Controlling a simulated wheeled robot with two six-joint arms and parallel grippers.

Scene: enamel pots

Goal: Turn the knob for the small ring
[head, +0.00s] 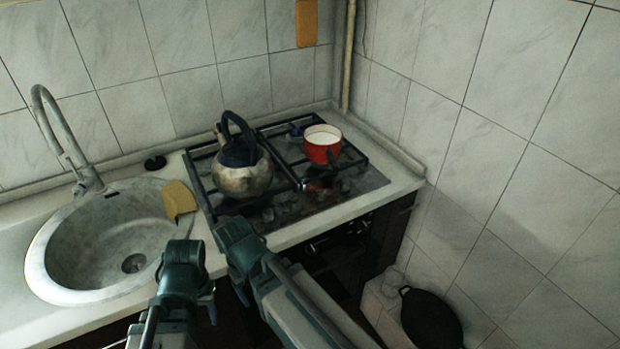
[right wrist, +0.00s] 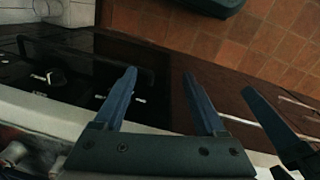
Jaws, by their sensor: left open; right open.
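The hob (head: 345,190) stands in the corner, with a kettle (head: 243,178) at left and a red pot (head: 322,150) at the back right. The dark cooker front (head: 340,262) lies below the counter edge. In the right wrist view small pale-marked knobs (right wrist: 106,98) show on it at left; which ring each serves I cannot tell. My right gripper (right wrist: 159,73) is open and empty in front of the cooker, right of these knobs; my arm hides it in the head view. My left gripper (head: 226,298) is open and empty by the counter front, left of the right arm.
A round sink (head: 42,268) with a tap (head: 62,135) is at left, a yellow cloth (head: 179,200) on its rim. A black pan (head: 430,320) leans at lower right beside the tiled wall. Open tiled floor (right wrist: 225,48) shows before the cooker.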

